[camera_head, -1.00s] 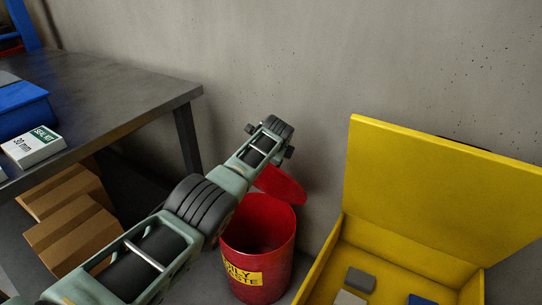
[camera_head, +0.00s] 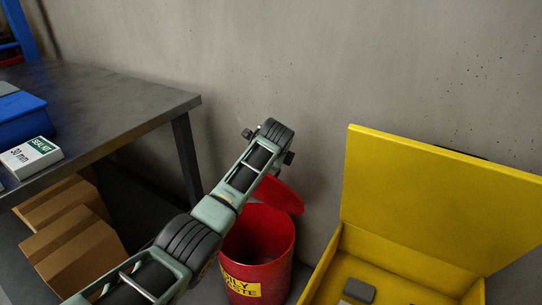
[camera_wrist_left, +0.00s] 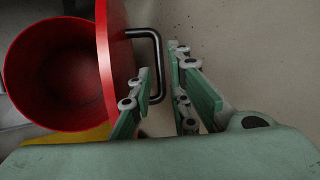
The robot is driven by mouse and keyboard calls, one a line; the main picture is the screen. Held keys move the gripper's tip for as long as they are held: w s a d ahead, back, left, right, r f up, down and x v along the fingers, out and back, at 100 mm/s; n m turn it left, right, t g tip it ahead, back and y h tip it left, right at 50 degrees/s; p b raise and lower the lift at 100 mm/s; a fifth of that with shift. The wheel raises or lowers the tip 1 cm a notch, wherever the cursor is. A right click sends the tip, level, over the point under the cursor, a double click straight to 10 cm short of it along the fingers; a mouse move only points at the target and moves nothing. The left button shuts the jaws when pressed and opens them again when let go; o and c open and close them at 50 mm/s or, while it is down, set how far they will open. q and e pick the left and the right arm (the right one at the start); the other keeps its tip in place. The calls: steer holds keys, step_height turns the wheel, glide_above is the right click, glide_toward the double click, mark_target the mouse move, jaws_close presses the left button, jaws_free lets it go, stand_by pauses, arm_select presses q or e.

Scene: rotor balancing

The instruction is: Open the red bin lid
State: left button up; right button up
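The red bin (camera_head: 259,255) with a yellow label stands on the floor below the wall. Its mouth is open, and its red lid (camera_head: 281,193) is raised and tilted up at the back. In the left wrist view, the bin's empty-looking inside (camera_wrist_left: 62,75) shows at the left, with the lid (camera_wrist_left: 121,45) nearly edge-on beside it. A black loop handle (camera_wrist_left: 157,50) sticks out from the lid. My left gripper (camera_wrist_left: 166,68) is open, with its fingers apart on either side of the handle's outer bar; contact is unclear. In the head view its fingers are hidden. My right gripper is not in view.
A yellow open box (camera_head: 425,200) stands right of the bin with small blocks inside. A dark table (camera_head: 110,95) at the left bears a blue case (camera_head: 22,120) and a white carton (camera_head: 30,158). Cardboard boxes (camera_head: 70,240) lie beneath it. The concrete wall is close behind the bin.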

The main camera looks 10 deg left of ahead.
arm_select(q)
steer(key=v, duration=0.7)
steer(key=shift+s+r, duration=0.1)
